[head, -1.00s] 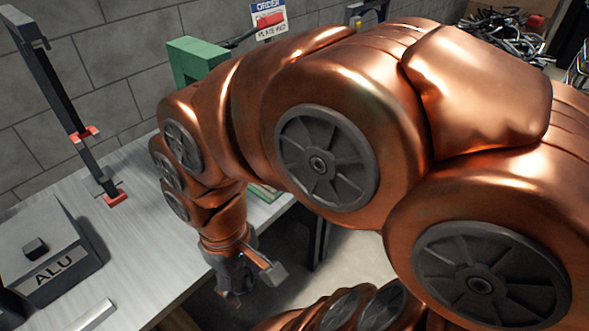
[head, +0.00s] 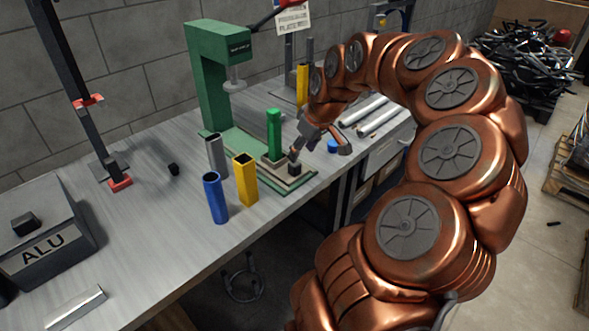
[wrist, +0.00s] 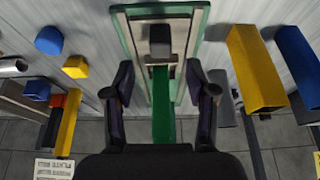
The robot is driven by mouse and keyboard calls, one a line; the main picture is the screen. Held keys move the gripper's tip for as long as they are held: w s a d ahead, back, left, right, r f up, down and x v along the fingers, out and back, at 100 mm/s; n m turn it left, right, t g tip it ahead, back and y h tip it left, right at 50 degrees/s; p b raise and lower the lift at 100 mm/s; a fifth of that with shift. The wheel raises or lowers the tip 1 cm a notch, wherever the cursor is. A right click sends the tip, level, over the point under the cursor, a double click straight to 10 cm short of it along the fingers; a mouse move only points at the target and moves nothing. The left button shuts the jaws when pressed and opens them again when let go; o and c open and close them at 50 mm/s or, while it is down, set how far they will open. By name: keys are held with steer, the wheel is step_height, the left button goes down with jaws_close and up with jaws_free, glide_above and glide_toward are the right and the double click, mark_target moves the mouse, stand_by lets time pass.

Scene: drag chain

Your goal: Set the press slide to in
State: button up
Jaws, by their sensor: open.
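The green press (head: 208,75) stands at the back of the bench, its ram (head: 234,86) hanging under its head. Its slide (head: 278,170) sits on a green base, out in front of the ram. A green upright tube (head: 274,135) stands on the slide, and a black block (head: 294,168) sits at the slide's front end. My gripper (head: 322,148) is open, just above and right of the black block. The wrist view shows the block (wrist: 160,40) beyond my open fingers (wrist: 166,92), with the green tube (wrist: 163,105) lined up between them. Nothing is held.
Grey (head: 217,155), yellow (head: 246,180) and blue (head: 215,198) tubes stand left of the slide. An ALU box (head: 45,240) is at the left.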

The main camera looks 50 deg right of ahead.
mark_target(295, 165)
steer(key=shift+p+x, duration=0.4)
steer(key=shift+x, duration=3.4)
jaws_close()
